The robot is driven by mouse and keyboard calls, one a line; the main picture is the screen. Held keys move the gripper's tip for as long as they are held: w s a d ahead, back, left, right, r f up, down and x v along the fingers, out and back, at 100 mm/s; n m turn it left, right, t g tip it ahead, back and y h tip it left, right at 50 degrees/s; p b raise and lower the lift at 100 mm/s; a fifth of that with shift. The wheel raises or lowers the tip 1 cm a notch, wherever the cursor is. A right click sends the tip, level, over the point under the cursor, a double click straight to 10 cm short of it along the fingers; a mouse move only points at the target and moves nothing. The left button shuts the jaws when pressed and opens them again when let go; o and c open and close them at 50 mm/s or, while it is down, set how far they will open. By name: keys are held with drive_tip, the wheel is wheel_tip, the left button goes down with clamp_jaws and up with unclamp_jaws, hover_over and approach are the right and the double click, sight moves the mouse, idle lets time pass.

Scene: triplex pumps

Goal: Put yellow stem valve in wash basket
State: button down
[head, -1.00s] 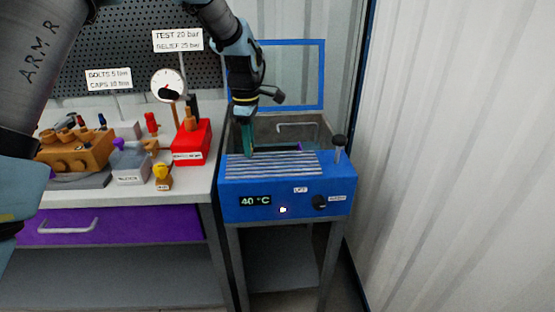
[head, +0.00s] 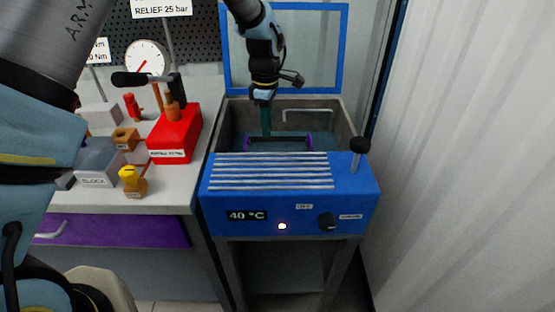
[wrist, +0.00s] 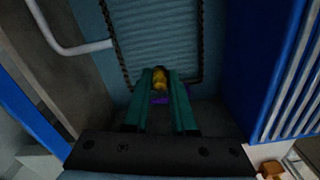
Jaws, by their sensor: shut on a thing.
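My gripper (head: 266,130) points down inside the open wash tank in the head view. Its green fingers also show in the wrist view (wrist: 161,76). They are shut on a small yellow, brass-coloured piece, the yellow stem valve (wrist: 160,80), at the fingertips. The valve is too small to make out in the head view. The wash basket (head: 290,137) sits in the tank, with a dark rim and purple ends. In the wrist view its dark rim (wrist: 117,50) frames a bluish floor beyond the fingertips. The valve appears over or near the basket's edge; its height is unclear.
The blue washer (head: 290,208) has a slatted top, a raised blue-framed lid (head: 346,60) and a black-knobbed lever (head: 359,150). A bent pipe (head: 308,112) crosses the tank's back wall. Left, the bench holds a red tester (head: 175,138) and another yellow-topped part (head: 133,182).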

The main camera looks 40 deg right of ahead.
wheel_tip(320, 180, down, 10)
drive_tip(key=p, duration=0.2)
drive_tip(key=shift+r+p, duration=0.15)
drive_tip(key=shift+p, duration=0.15)
drive_tip(key=shift+f, duration=0.2)
drive_tip(key=c, duration=0.7)
unclamp_jaws()
drive_tip(key=shift+c, duration=0.2)
drive_tip(key=shift+r, duration=0.15)
wheel_tip(320, 180, up, 12)
drive_tip(key=b, duration=0.3)
drive_tip(key=shift+b, duration=0.3)
drive_tip(key=shift+r, duration=0.1)
